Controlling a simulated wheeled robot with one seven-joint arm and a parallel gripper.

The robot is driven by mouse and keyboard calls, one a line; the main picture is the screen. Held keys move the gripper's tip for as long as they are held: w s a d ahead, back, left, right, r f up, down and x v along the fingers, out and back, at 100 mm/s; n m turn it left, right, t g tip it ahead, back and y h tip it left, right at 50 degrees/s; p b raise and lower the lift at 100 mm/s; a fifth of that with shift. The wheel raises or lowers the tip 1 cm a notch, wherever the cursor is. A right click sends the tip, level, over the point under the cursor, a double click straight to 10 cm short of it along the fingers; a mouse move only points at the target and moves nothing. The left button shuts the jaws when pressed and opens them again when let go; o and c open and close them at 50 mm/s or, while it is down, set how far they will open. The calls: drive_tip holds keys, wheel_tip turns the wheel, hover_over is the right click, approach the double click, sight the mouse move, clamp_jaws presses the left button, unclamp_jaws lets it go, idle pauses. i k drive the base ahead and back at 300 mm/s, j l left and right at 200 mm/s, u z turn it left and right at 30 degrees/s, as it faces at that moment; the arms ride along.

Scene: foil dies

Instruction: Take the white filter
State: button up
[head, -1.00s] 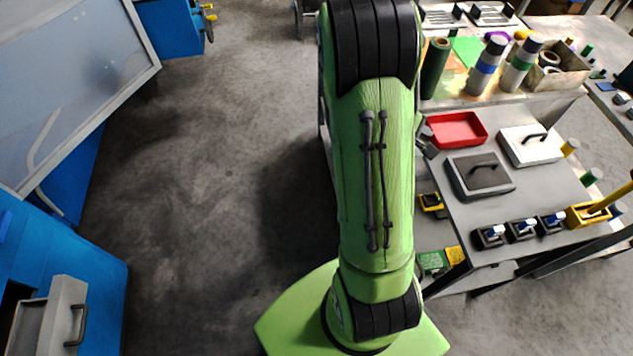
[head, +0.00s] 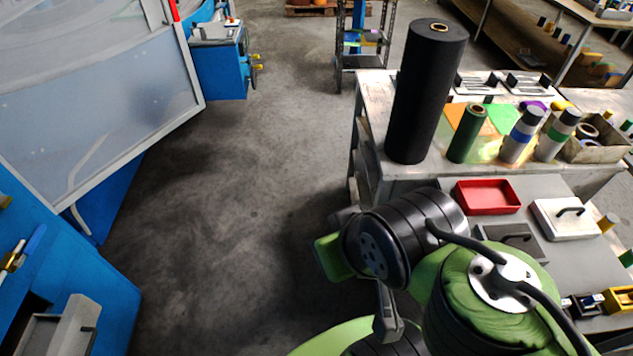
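A flat white block with a black handle (head: 566,217) lies on the grey bench top at the right. It is the only white handled piece I see, and I take it as the white filter. A similar dark grey block (head: 512,237) lies to its left, partly hidden by my arm. My arm is folded at lower centre and right. A grey finger-like part (head: 388,314) hangs below it and may be my gripper, to the left of the bench and well apart from the white block. Its opening and anything in it are hidden.
A red tray (head: 487,197) lies behind the handled blocks. A tall black roll (head: 426,90), a green roll (head: 467,133) and two banded cylinders stand on the worktable behind. Blue machines (head: 60,265) stand at the left. The floor (head: 235,210) between is clear.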

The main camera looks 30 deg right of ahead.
sight(560, 220)
drive_tip(key=z, duration=2.75)
drive_tip(key=l+u, duration=0.25)
drive_tip(key=l, duration=0.15)
drive_tip(key=k+l+u, duration=0.1)
drive_tip(key=l+u, duration=0.2)
drive_tip(key=k+l+u, duration=0.25)
drive_tip(key=l, duration=0.25)
drive_tip(key=l+u, duration=0.25)
drive_tip(key=l, duration=0.15)
drive_tip(key=i+l+u, duration=0.15)
drive_tip(key=l+u, duration=0.5)
drive_tip(key=l, duration=0.15)
drive_tip(key=i+l+u, duration=0.1)
drive_tip(key=l+u, duration=0.25)
drive_tip(key=l, duration=0.15)
drive_tip(key=i+l+u, duration=0.4)
drive_tip(key=k+l, duration=0.1)
